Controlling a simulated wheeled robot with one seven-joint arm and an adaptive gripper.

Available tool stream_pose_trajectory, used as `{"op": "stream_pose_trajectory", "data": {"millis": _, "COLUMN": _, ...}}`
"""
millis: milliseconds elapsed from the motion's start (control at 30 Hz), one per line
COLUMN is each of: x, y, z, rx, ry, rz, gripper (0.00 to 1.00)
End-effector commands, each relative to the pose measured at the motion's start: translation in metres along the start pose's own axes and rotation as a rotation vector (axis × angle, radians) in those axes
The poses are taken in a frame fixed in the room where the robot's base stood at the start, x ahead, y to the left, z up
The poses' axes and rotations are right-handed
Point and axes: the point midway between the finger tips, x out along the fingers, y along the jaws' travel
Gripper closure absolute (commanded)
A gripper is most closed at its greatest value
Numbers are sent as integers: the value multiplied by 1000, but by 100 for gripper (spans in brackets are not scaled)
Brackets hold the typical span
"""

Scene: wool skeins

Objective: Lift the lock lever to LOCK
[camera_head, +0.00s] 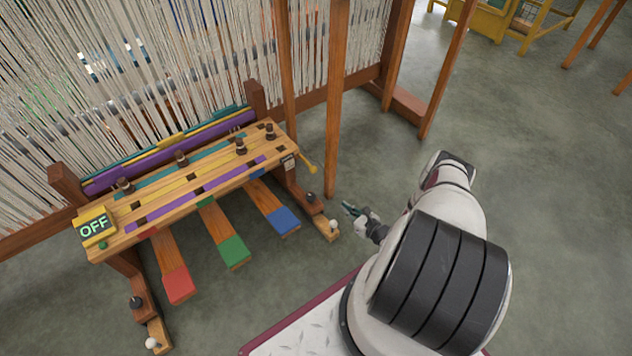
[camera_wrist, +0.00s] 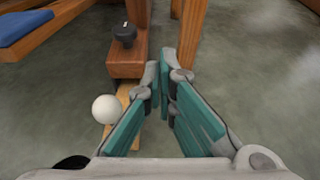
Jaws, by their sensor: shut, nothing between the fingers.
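A wooden bench with coloured pedals stands before the loom. A short yellow lever (camera_head: 308,164) sticks out from its right end, beside a small pale plate (camera_head: 288,162) whose marking is too small to read. Low at the bench's right foot is a light wooden bar with a white ball (camera_head: 333,224), also in the wrist view (camera_wrist: 106,108). Which of these is the lock lever I cannot tell for sure. My gripper (camera_head: 347,206) is shut and empty, right of the bench foot. In the wrist view its teal fingers (camera_wrist: 165,72) meet right of the ball, apart from it.
A yellow sign (camera_head: 94,227) reads OFF at the bench's left end. Red (camera_head: 178,285), green (camera_head: 234,252) and blue (camera_head: 284,221) pedals project in front. A wooden post (camera_head: 335,110) stands behind my gripper. Open floor lies to the right.

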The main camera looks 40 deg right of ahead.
Motion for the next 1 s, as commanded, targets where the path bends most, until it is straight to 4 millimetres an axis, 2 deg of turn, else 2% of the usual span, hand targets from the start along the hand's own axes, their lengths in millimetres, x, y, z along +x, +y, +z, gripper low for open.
{"op": "stream_pose_trajectory", "data": {"millis": 167, "x": 19, "y": 0, "z": -1, "rx": -3, "ry": -1, "rz": 3, "gripper": 100}}
{"op": "stream_pose_trajectory", "data": {"millis": 800, "x": 144, "y": 1, "z": -2, "rx": -4, "ry": -2, "rz": 3, "gripper": 100}}
{"op": "stream_pose_trajectory", "data": {"millis": 1000, "x": 177, "y": 1, "z": -2, "rx": -3, "ry": -2, "rz": 2, "gripper": 100}}
